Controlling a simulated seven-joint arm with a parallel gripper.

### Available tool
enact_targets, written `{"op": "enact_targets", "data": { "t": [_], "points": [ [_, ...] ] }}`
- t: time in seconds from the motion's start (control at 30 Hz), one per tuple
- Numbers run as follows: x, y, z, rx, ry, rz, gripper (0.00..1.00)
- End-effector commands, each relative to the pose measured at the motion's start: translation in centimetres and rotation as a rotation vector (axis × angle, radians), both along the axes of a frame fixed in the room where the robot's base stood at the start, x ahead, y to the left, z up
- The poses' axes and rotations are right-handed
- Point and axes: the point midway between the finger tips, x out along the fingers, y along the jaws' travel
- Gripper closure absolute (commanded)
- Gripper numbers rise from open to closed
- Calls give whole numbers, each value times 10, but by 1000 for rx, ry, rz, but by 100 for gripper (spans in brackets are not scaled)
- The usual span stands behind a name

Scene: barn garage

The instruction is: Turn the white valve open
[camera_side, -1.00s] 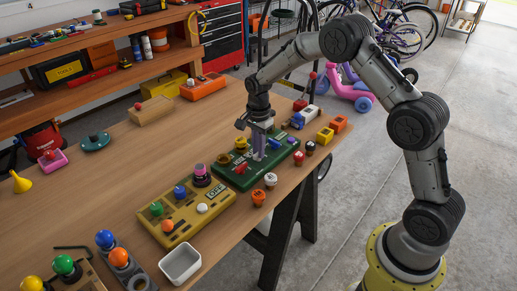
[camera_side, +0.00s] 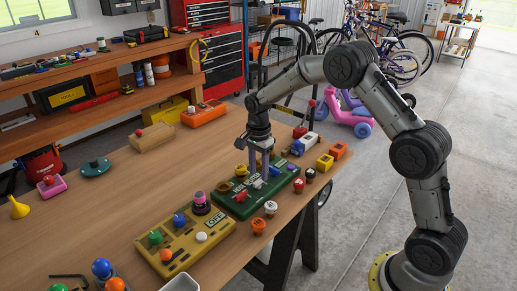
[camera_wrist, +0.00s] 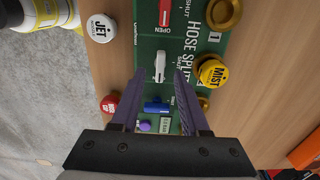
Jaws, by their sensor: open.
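The white valve (camera_wrist: 160,66) is a small lever on the green hose splitter board (camera_wrist: 150,38). Its lever runs up and down in the wrist view, with its wider end at the bottom. In the side view the white valve (camera_side: 258,184) shows small at the fingers. My gripper (camera_wrist: 159,72) is open, with one purple finger on each side of the lever and gaps between. In the side view my gripper (camera_side: 259,180) points down over the board's middle. Whether the fingertips touch the board is unclear.
A red valve (camera_wrist: 164,14) and a blue valve (camera_wrist: 158,107) flank the white one on the board. Yellow knob (camera_wrist: 212,72), white jet knob (camera_wrist: 101,28) and red knob (camera_wrist: 110,104) are close by. A yellow board (camera_side: 187,238) lies nearer the camera. The table's middle-left is bare.

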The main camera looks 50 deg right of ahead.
Motion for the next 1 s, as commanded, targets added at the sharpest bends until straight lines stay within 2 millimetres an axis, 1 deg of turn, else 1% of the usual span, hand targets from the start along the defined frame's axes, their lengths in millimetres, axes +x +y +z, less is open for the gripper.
{"op": "enact_targets", "data": {
  "t": [0.03,0.1,0.3,0.4,0.5,0.6,0.7,1.0],
  "points": [
    [2,0,12,-1,-7,0,55],
    [2,0,28,-1,-8,0,55],
    [2,0,71,-1,-7,-1,55],
    [1,0,88,-1,-5,-1,55],
    [1,0,100,-1,-4,-1,55],
    [0,0,107,0,-3,-1,55],
    [0,0,111,0,-3,-1,55],
    [1,0,111,0,-2,1,55]
  ]
}}
